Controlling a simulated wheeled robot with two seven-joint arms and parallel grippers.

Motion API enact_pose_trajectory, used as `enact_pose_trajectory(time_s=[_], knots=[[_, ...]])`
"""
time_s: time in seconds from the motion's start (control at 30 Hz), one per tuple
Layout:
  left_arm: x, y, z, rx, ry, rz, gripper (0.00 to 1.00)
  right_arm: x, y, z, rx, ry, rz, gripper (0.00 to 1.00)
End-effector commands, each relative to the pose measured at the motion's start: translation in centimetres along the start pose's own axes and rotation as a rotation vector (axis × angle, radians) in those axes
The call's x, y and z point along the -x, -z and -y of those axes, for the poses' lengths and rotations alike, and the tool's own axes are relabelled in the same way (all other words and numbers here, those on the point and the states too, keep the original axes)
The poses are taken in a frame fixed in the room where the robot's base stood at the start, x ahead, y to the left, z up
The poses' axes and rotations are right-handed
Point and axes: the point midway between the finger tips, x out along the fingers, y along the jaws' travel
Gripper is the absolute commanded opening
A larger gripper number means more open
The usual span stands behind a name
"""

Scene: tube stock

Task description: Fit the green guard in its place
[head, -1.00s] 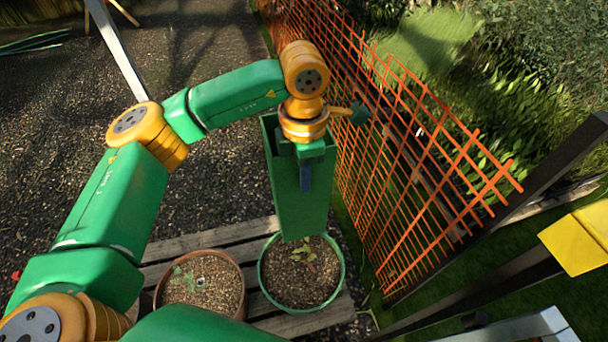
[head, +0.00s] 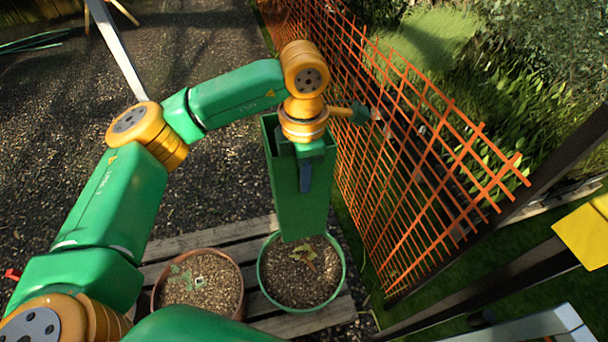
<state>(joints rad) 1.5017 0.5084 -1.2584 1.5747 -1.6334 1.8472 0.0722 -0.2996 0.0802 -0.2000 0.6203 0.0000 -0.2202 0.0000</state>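The green guard (head: 303,210) is a tall square tube, open at the top and upright. My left gripper (head: 305,172) is at its near upper wall, with a dark finger flat against the outside; it appears shut on that wall. The other finger is hidden. My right gripper is not in view.
A terracotta pot (head: 240,300) of soil stands left of the green-rimmed pot, both on a slatted wooden platform (head: 245,230). An orange lattice fence (head: 400,190) runs close along the right. A yellow panel (head: 585,235) is at the right edge. Gravel (head: 60,120) lies open at left.

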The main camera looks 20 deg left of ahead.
Motion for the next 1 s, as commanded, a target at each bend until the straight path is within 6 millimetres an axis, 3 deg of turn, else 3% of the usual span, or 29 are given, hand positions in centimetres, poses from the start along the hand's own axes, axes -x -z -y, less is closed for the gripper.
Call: enact_pose_trajectory(time_s=[1.0], knots=[[-5.2, 0.0, 0.0, 0.000, 0.000, 0.000, 0.00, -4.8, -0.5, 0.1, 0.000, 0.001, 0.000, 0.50]])
